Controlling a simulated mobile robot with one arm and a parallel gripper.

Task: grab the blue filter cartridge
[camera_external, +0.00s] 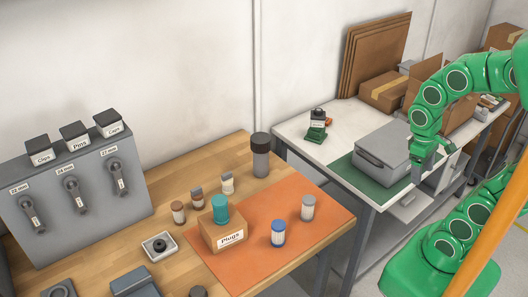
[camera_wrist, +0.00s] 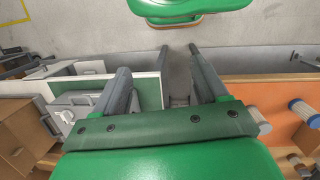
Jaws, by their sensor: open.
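The blue filter cartridge (camera_external: 278,233) stands upright on an orange mat (camera_external: 240,270) on the wooden table, right of the "Plugs" box. It is a short white cylinder with blue ends. In the wrist view the cartridge (camera_wrist: 303,110) shows at the far right edge, well to the side of the fingers. My gripper (camera_external: 420,172) is at the right in the outside view, beside the grey case and far from the cartridge. In the wrist view my gripper (camera_wrist: 160,60) has its two fingers apart with nothing held between them.
A "Plugs" box (camera_external: 223,238) with a teal cylinder (camera_external: 220,209) on top stands left of the cartridge. A grey cartridge (camera_external: 308,207) stands behind it to the right. A dark-topped cylinder (camera_external: 260,155) is at the back. A grey case (camera_external: 385,150) lies on the second bench.

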